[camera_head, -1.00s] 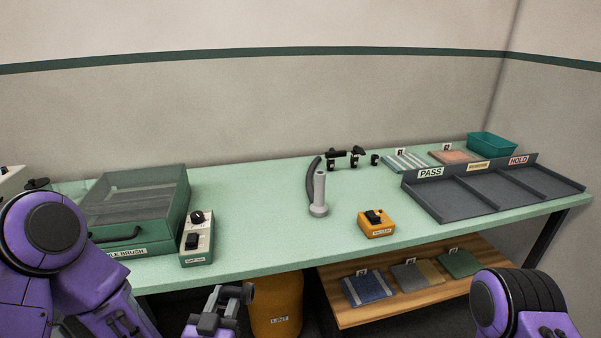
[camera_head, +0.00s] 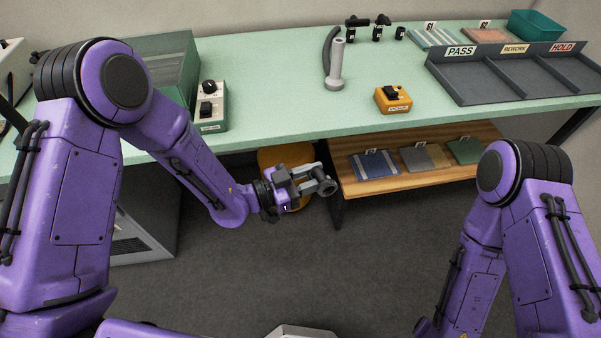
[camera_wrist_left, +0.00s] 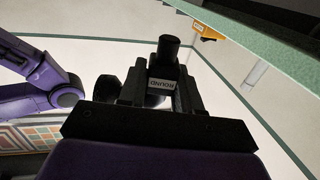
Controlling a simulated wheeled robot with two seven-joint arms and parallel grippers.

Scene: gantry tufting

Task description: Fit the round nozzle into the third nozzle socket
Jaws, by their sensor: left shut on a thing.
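My left gripper (camera_head: 314,181) is shut on the round nozzle (camera_head: 327,187), a small dark cylinder, in front of the bench and below its top. In the left wrist view the nozzle (camera_wrist_left: 168,52) stands out beyond the fingers with a "ROUND" label between them. Small black nozzle sockets stand in a row at the back of the bench. The left one (camera_head: 350,38) and middle one (camera_head: 377,35) hold black nozzles. The right one (camera_head: 400,33) is a short block with no tall nozzle visible in it. My right gripper is out of view.
A grey wand with a hose (camera_head: 336,68) stands on the bench (camera_head: 270,80), left of an orange vacuum switch box (camera_head: 393,99). A control box (camera_head: 212,106) is at left, a sorting tray (camera_head: 450,88) at right. A wooden shelf (camera_head: 395,182) lies below.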

